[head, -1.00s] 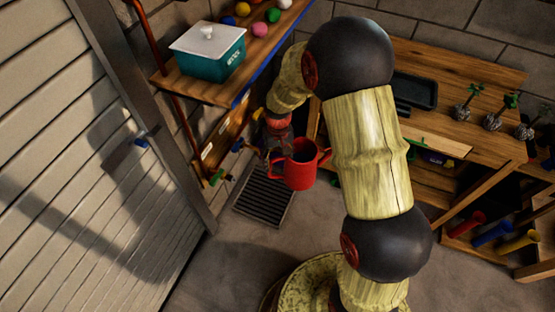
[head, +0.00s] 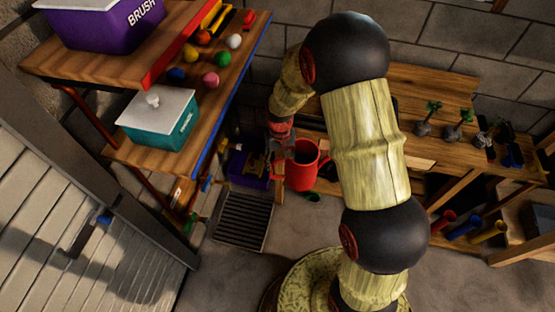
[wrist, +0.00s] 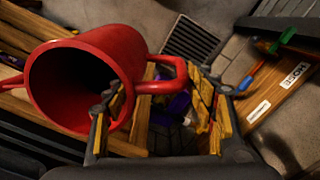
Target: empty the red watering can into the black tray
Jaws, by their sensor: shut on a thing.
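The red watering can (head: 302,170) hangs in the air at the front edge of the wooden workbench, its mouth upward. In the wrist view the can (wrist: 110,62) fills the upper left, with its open, dark mouth facing the camera. My gripper (wrist: 163,115) is shut on the can's handle, which passes between the fingers. In the head view my gripper (head: 282,142) is small and partly hidden by the can. The black tray is almost wholly hidden behind my arm in the head view, and I cannot make it out surely in the wrist view.
At left, a shelf (head: 235,70) holds a teal box (head: 158,125), a purple box (head: 100,25) and coloured balls.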

